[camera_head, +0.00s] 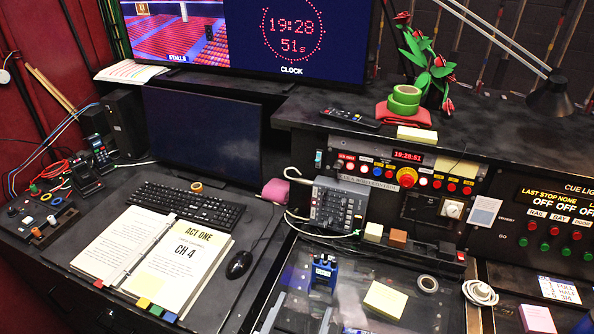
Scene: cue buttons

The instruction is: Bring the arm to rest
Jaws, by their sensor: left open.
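My left gripper (301,312) is at the bottom of the head view, with its dark fingers apart over the glass-topped desk section. Nothing shows between the fingers. A small blue object (323,272) with a label is just beyond it on the glass top. The cue light panel (515,222) is at the far right, well away from the gripper. It has red and green buttons and lit "OFF" readouts. My right gripper is not in view.
An open script binder (175,275), keyboard (188,206) and mouse (239,264) lie to the left. A yellow note pad (385,300) and tape roll (428,284) lie right of the gripper. A small mixer (337,205) and a raised console ledge (300,112) stand behind.

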